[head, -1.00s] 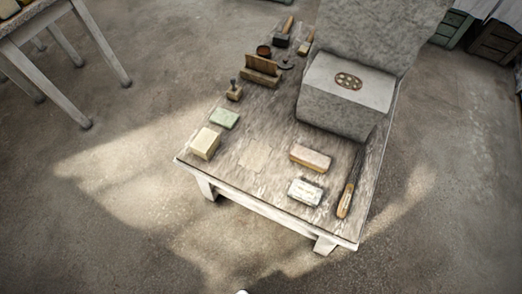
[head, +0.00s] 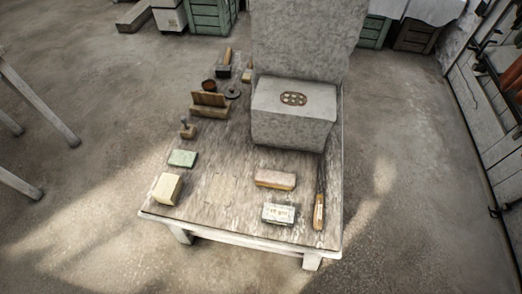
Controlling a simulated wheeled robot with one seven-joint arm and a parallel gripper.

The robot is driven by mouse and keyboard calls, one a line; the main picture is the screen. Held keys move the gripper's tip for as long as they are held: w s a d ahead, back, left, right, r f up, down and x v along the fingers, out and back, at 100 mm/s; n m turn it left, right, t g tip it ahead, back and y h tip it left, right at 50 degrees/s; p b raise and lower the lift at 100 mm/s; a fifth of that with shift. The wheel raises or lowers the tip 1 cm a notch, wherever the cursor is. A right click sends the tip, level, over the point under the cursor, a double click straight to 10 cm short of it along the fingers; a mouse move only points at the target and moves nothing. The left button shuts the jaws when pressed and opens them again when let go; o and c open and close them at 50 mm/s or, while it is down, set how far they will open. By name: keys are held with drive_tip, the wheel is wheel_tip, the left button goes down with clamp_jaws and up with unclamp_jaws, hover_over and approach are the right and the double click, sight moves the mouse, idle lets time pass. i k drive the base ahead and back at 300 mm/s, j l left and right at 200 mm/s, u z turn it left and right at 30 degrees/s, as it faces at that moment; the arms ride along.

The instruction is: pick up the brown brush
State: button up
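No thing on the low worn wooden table (head: 150,212) shows clearly as a brown brush. A tan-brown oblong block (head: 275,180) lies flat near the front right and may be the brush; bristles cannot be made out. A small brown piece (head: 247,76) at the back, partly hidden by the stone slab, is too small to tell. My gripper is not in view.
A stone block (head: 293,115) and tall slab (head: 305,40) fill the table's back right. A wooden-handled tool (head: 319,210), pale box (head: 278,214), cream block (head: 167,188) and green block (head: 183,158) lie nearer the front. Floor in front is clear.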

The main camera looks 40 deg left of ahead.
sight(281, 181)
drive_tip(key=u, duration=1.25)
drive_tip(key=i+l+u, duration=0.35)
drive_tip(key=u, duration=0.15)
drive_tip(key=i+l+u, duration=0.3)
drive_tip(key=l+u, duration=0.2)
drive_tip(key=i+l, duration=0.1)
drive_tip(key=l, duration=0.2)
